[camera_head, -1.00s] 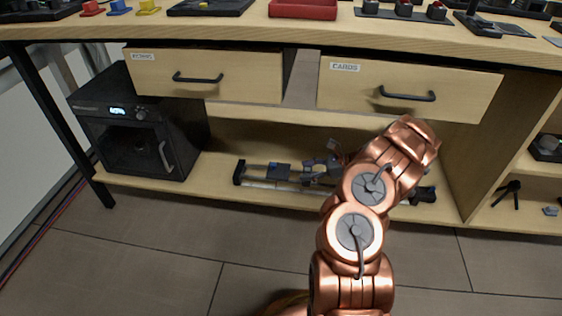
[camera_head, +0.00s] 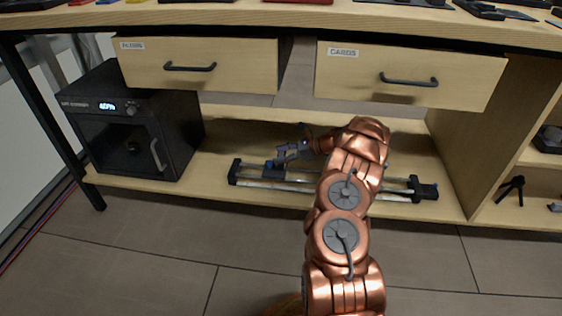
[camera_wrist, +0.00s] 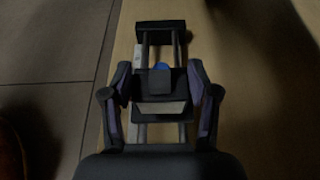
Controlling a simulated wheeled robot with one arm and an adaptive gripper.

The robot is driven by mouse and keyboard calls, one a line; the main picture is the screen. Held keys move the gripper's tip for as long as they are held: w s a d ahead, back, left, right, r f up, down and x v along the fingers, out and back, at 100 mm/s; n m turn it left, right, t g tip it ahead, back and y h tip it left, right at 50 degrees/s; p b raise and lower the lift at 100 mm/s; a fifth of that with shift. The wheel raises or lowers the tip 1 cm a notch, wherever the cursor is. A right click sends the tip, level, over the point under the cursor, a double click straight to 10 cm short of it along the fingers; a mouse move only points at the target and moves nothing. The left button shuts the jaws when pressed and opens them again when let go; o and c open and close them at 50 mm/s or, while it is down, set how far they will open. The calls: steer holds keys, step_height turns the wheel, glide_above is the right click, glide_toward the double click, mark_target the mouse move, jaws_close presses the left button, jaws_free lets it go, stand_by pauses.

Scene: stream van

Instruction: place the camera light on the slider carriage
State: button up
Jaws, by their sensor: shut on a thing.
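The camera slider (camera_head: 390,195) lies along the lower shelf, its rails running left to right with dark end blocks. Its dark carriage (camera_head: 272,166) with a blue part is near the left end. My gripper (camera_head: 288,158) reaches in from the right, low over the rails beside the carriage. In the wrist view my gripper (camera_wrist: 160,88) is shut on the camera light (camera_wrist: 162,107), a dark block with a pale face. The light is over the rails, close to the blue knob (camera_wrist: 161,66). Whether it touches the carriage cannot be told; its underside is hidden.
A black oven-like box (camera_head: 135,125) stands left on the shelf. Two protruding drawers, marked filters (camera_head: 195,65) and cards (camera_head: 410,78), hang above the shelf. A small tripod (camera_head: 512,187) is at the right. Bare shelf lies behind the slider.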

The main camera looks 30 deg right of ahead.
steer(key=shift+f+b, duration=0.3)
steer(key=shift+f, duration=0.65)
steer(key=shift+r, duration=0.1)
steer(key=o, duration=1.2)
steer(key=shift+o, duration=0.2)
